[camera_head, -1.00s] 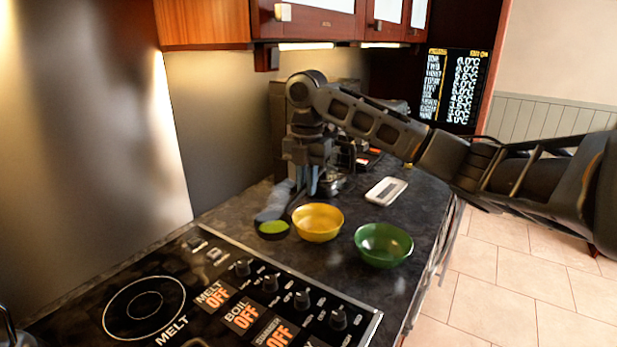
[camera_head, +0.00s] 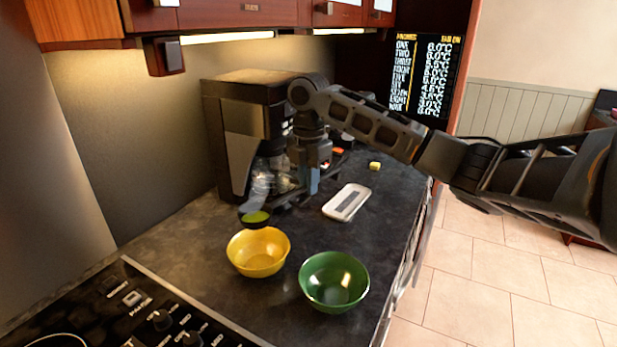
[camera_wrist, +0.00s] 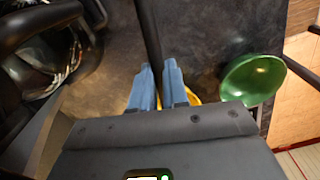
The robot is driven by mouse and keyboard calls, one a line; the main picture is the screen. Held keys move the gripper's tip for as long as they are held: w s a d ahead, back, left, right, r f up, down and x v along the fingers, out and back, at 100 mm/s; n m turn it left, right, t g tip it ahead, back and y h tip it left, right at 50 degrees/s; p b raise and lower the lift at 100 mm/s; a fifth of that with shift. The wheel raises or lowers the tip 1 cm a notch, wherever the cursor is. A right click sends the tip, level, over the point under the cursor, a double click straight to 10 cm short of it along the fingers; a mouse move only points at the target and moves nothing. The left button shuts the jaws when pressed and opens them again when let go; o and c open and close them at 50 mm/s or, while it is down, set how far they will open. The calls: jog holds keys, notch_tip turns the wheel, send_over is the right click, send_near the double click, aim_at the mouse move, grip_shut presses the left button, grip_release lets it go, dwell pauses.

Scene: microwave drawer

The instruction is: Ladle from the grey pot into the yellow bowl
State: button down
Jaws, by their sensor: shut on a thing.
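My gripper (camera_head: 313,182) is shut on the dark handle of a ladle; in the wrist view the handle (camera_wrist: 149,30) passes between its blue fingers (camera_wrist: 157,82). The ladle's dark cup (camera_head: 256,226) holds something green and shows just behind the far rim of the yellow bowl (camera_head: 258,258). I cannot tell its exact height above the counter. The yellow bowl looks empty; in the wrist view only a sliver (camera_wrist: 193,97) shows behind the fingers. The grey pot is not in view.
A green bowl (camera_head: 333,283) stands right of the yellow bowl, near the counter's right edge. A coffee machine (camera_head: 243,130) stands close behind the ladle. A white flat device (camera_head: 346,202) lies to the right. The stove panel (camera_head: 160,325) is at the front left.

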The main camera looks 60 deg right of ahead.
jog(key=shift+f, duration=0.55)
jog(key=shift+s+f+t, duration=0.1)
jog(key=shift+s+t, duration=0.05)
jog(key=shift+t, duration=0.15)
jog(key=shift+s+t, duration=0.15)
jog(key=shift+t, duration=0.25)
jog(key=shift+s+a+f+t+h+b, duration=0.15)
jog(key=shift+t+h+b, duration=0.15)
jog(key=shift+t+b, duration=0.75)
jog(key=t+b, duration=0.1)
jog(key=b, duration=0.1)
jog(key=s+t+b, duration=0.1)
jog(key=b, duration=0.2)
jog(key=shift+a+h, duration=0.15)
jog(key=shift+h, duration=0.15)
jog(key=t+b, duration=0.2)
jog(key=b, duration=0.2)
jog(key=s+f+t+b, duration=0.1)
jog(key=t+b, duration=0.1)
jog(key=b, duration=0.3)
jog(key=t+h+b, duration=0.1)
jog(key=t+b, duration=0.1)
jog(key=b, duration=0.3)
jog(key=shift+s+a+f, duration=0.15)
